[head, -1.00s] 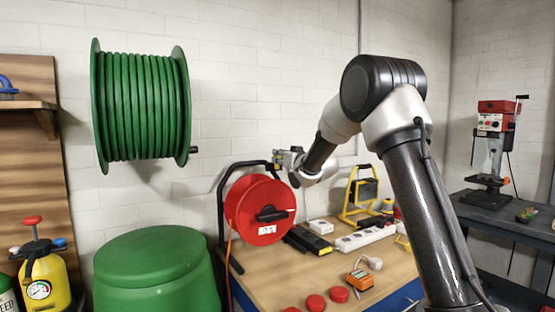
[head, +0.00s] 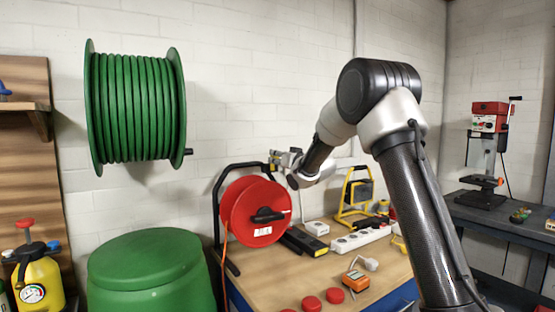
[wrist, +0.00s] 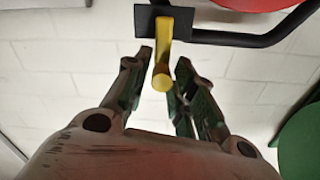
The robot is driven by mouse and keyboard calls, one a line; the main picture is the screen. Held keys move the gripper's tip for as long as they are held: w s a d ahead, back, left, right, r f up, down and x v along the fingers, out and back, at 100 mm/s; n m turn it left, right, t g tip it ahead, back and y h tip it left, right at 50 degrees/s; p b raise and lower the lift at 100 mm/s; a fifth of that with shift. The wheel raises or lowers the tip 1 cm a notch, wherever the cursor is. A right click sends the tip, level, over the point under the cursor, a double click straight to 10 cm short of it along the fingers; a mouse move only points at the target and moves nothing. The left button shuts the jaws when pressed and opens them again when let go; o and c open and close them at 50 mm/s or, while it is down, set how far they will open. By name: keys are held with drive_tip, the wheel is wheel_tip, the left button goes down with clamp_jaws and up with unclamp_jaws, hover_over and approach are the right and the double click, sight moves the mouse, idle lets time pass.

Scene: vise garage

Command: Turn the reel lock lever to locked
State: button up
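The red cable reel (head: 254,203) stands on a black tube frame at the left end of the workbench; its red edge and frame also show at the top of the wrist view (wrist: 245,40). A yellow lever (wrist: 162,72) sticks out from a dark plate on that frame. My gripper (wrist: 165,58) is open, with one finger on each side of the lever. I cannot tell whether either finger touches it. In the head view my gripper (head: 283,160) is at the frame's top right, and the lever is too small to make out clearly.
On the workbench (head: 285,281) lie a power strip (head: 360,239), an orange meter (head: 356,281), several red discs and a yellow work light (head: 357,190). A green hose reel (head: 138,105) hangs on the wall above a green barrel (head: 150,272).

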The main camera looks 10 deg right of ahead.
drive_tip(key=v, duration=1.2)
idle(0.3)
drive_tip(key=s+d+f+g+h, duration=0.2)
drive_tip(key=s+d+f+g, duration=0.1)
drive_tip(key=f, duration=0.4)
drive_tip(key=s+d+f+g+h, duration=0.2)
drive_tip(key=d+f+g+h, duration=0.1)
drive_tip(key=f, duration=0.4)
drive_tip(key=s+d+f+g+h, duration=0.1)
drive_tip(key=s+g, duration=0.1)
drive_tip(key=s, duration=0.5)
drive_tip(key=s+d+f+g, duration=0.2)
drive_tip(key=s, duration=0.5)
drive_tip(key=s+a+r+g, duration=0.1)
drive_tip(key=s+r, duration=0.2)
drive_tip(key=s, duration=1)
drive_tip(key=s+a+r+g, duration=0.1)
drive_tip(key=s+r, duration=0.2)
drive_tip(key=s, duration=1.1)
drive_tip(key=shift+s+a+r+m+g, duration=0.2)
drive_tip(key=shift+a+r+m+g, duration=0.05)
drive_tip(key=shift+a+m+g, duration=0.15)
